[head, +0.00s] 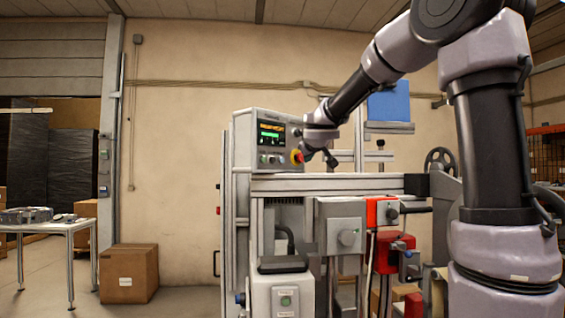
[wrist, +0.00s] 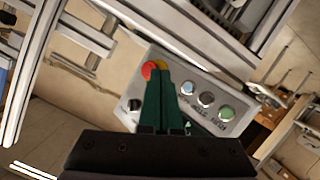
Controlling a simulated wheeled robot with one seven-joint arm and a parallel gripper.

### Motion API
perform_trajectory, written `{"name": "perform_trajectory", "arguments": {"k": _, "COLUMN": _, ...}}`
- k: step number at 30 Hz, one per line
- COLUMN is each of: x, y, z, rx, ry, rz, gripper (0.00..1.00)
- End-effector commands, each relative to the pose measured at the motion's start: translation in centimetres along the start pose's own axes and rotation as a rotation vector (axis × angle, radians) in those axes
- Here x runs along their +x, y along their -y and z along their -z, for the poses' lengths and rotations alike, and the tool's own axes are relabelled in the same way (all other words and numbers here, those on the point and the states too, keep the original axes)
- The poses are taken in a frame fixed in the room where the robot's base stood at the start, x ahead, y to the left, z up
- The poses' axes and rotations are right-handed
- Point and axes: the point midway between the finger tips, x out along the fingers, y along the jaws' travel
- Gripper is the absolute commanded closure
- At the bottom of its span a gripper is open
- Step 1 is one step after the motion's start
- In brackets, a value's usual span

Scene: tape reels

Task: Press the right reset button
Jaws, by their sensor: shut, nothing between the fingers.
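A grey control panel (head: 258,158) with a lit screen (head: 271,133) stands on top of the machine, with a row of small buttons below the screen. A red button on a yellow base (head: 297,156) is at its right edge. The wrist view shows the red button (wrist: 149,69), a blue button (wrist: 188,88), a dark round one (wrist: 206,99), a green one (wrist: 226,113) and a black knob (wrist: 135,104). I cannot read which is the reset button. My gripper (wrist: 160,76) is shut and empty, its dark green fingers over the panel face, partly hiding the red button's base. Contact cannot be told.
The machine's grey top rail (head: 330,184) runs below my arm. Grey and red boxes (head: 385,211) hang beneath it. A lower unit with a green button (head: 286,300) stands in front.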

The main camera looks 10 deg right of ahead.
Motion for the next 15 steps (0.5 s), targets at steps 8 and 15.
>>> {"name": "perform_trajectory", "arguments": {"k": 8, "x": 1.0, "y": 0.8, "z": 0.7, "rx": 0.0, "ry": 0.002, "rz": 0.0, "gripper": 1.0}}
{"name": "perform_trajectory", "arguments": {"k": 15, "x": 3.4, "y": 2.5, "z": 2.4, "rx": 0.0, "ry": 0.001, "rz": 0.001, "gripper": 1.0}}
